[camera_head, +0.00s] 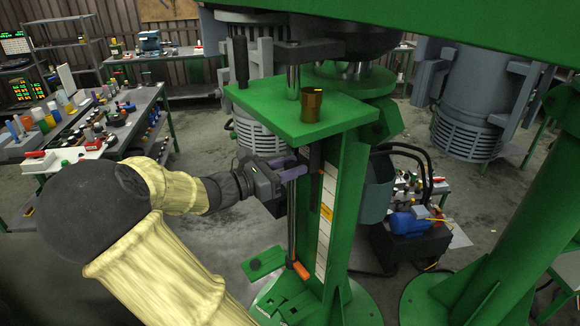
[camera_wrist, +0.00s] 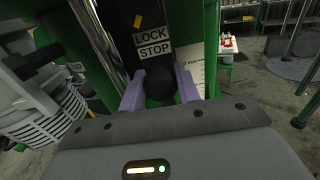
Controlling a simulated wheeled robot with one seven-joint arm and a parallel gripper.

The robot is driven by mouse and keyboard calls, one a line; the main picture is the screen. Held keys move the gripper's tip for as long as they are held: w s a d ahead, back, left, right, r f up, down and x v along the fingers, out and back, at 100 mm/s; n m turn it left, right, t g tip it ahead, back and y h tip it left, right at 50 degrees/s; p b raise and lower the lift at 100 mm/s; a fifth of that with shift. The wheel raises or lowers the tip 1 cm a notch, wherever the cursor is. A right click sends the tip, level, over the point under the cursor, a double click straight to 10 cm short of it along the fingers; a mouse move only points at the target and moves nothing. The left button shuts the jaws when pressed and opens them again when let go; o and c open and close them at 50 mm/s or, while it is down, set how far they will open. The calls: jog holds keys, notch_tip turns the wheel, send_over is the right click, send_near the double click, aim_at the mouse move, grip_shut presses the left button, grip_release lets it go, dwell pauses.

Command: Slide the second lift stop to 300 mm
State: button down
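The lift stop is a dark block labelled "LOCK STOP" (camera_wrist: 153,42) in the wrist view, with a round black knob (camera_wrist: 161,84) facing me. My gripper's two purple fingers (camera_wrist: 160,90) stand on either side of this knob and appear to touch it. In the head view my gripper (camera_head: 292,171) reaches in from the left to the vertical rod (camera_head: 292,220) on the green column, below the green plate. A white scale strip (camera_head: 323,238) runs down the column face; its figures are too small to read. An orange piece (camera_head: 300,270) sits near the rod's foot.
The green plate (camera_head: 298,109) with a brass-coloured cup (camera_head: 312,104) overhangs my gripper. A cluttered workbench (camera_head: 105,130) stands at left. Open floor lies left of the column.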

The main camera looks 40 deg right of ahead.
notch_tip(320, 180, down, 10)
jog(key=b, duration=0.4)
jog(key=shift+b, duration=0.35)
jog(key=c, duration=1.1)
grip_release()
jog(key=shift+r, duration=0.1)
jog(key=shift+o, duration=0.3)
jog(key=shift+a, duration=0.1)
jog(key=w+a+b, duration=0.2)
jog(key=a+b, duration=0.1)
jog(key=a, duration=1.4)
jog(key=shift+w, duration=0.4)
